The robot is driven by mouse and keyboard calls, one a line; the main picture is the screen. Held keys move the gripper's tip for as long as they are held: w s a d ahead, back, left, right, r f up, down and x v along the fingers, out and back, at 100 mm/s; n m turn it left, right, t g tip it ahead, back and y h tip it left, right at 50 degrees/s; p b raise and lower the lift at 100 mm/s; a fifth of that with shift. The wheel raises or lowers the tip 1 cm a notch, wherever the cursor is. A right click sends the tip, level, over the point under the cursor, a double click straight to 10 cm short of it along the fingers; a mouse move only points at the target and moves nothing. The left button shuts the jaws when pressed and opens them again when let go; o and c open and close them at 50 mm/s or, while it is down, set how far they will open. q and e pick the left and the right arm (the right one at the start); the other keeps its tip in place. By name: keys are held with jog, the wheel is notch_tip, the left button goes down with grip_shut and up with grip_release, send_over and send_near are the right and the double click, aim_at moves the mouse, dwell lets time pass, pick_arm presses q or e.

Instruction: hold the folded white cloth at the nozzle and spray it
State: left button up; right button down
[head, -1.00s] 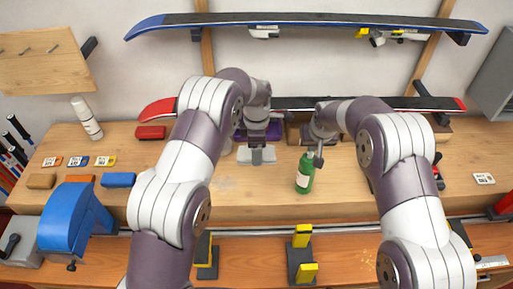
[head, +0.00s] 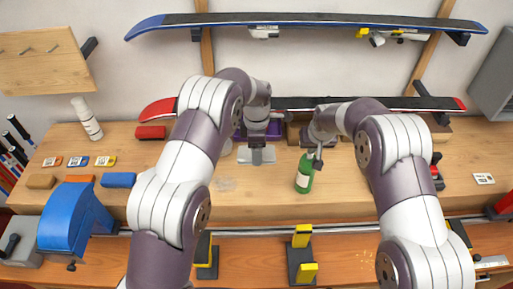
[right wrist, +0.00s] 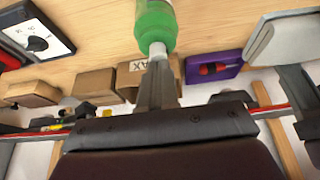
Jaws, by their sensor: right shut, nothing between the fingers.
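The green spray bottle (head: 304,176) with a pale label stands upright on the bench. My right gripper (head: 318,160) is shut and empty, its tips at the bottle's top. In the right wrist view its closed fingers (right wrist: 157,82) meet the white nozzle (right wrist: 157,50) of the green bottle (right wrist: 155,22); whether the nozzle is pressed down I cannot tell. The folded white cloth (head: 243,156) is at my left gripper (head: 257,147), left of the bottle. The gripper appears shut on it.
A faint pale patch (head: 226,184) shows on the bench left of the bottle. A white bottle (head: 87,118) stands at the left. A blue vise-like tool (head: 72,222) is at the front left.

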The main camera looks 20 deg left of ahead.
jog(key=shift+f, duration=0.1)
dwell(0.4)
jog(key=shift+r, duration=0.6)
notch_tip(320, 180, up, 7)
dwell(0.3)
pick_arm(q)
jog(key=shift+s, duration=0.1)
pick_arm(e)
jog(key=v, duration=1.2)
